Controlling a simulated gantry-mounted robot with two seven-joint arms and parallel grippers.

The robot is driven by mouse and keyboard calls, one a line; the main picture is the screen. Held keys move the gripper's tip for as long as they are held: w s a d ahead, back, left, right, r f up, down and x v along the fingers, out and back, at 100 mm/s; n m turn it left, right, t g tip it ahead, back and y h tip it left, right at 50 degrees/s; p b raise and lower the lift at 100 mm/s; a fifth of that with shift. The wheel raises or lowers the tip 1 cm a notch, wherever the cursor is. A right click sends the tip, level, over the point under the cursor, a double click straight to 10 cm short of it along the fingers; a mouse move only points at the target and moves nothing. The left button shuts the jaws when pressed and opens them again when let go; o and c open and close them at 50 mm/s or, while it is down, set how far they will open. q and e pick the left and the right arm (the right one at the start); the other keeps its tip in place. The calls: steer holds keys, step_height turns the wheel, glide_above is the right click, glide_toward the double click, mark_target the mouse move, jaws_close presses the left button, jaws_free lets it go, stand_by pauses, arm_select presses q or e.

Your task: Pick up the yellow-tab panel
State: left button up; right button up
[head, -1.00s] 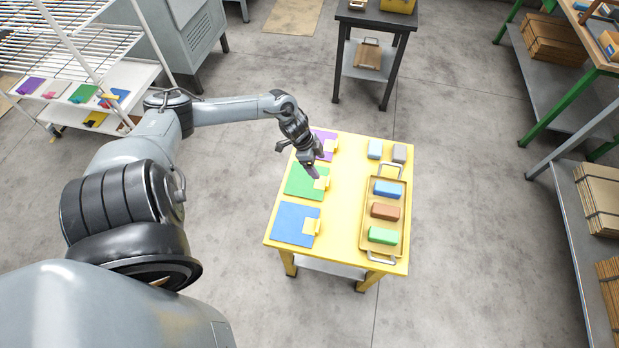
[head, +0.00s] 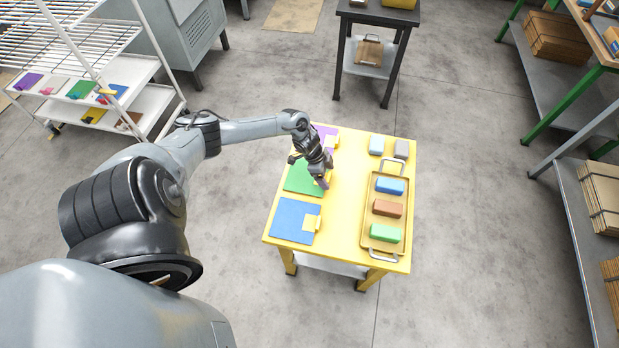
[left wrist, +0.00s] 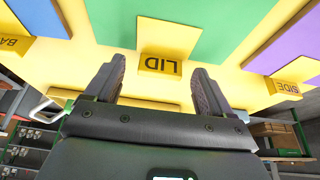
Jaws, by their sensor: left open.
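Three flat panels with yellow tabs lie on the yellow table: blue (head: 294,222), green (head: 298,178) and purple (head: 324,131). In the left wrist view the green panel (left wrist: 215,25) has an upright tab (left wrist: 162,50) marked LID. The blue panel's tab (left wrist: 12,46) reads "BA", cut off, and the purple panel's tab (left wrist: 291,92) reads SIDE. My left gripper (left wrist: 160,72) is open and empty, with its fingertips close to the LID tab, one toward each side. In the head view my left gripper (head: 322,186) hides most of that tab. My right gripper is not in view.
A tray (head: 367,228) with blue, brown and green blocks lies on the table's right side. Two greyish blocks (head: 376,145) (head: 401,149) stand behind it. The table's middle strip (head: 345,200) is clear. A white rack (head: 130,75) with more panels stands at left.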

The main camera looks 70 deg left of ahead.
arm_select(q)
steer(key=shift+f, duration=0.1)
steer(key=c, duration=1.1)
steer(key=shift+c, duration=0.3)
